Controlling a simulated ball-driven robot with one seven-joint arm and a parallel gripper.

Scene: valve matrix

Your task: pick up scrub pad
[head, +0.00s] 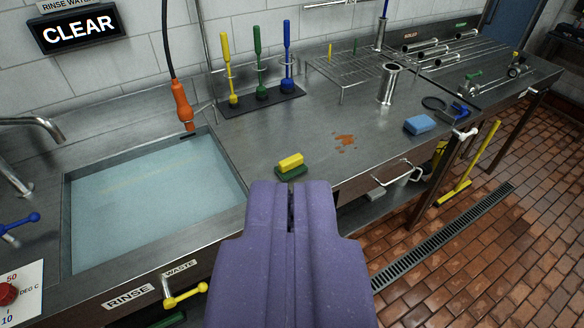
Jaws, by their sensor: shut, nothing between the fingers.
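A small block with a yellow top and a green base, which looks like the scrub pad (290,162), lies on the steel counter (275,130) near its front edge, right of the sink. My gripper (291,188) is purple and shut, with only a thin dark slit between its fingers and nothing held. Its tip shows just below the pad in the picture. I cannot tell whether it touches the pad. The pad's near edge is close to the gripper's outline.
A water-filled sink (150,195) is at left, with an orange spray handle (182,105) above it. Yellow, green and blue brushes (258,65) stand behind. A reddish stain (344,140), blue block (420,124) and steel cylinder (389,84) are to the right.

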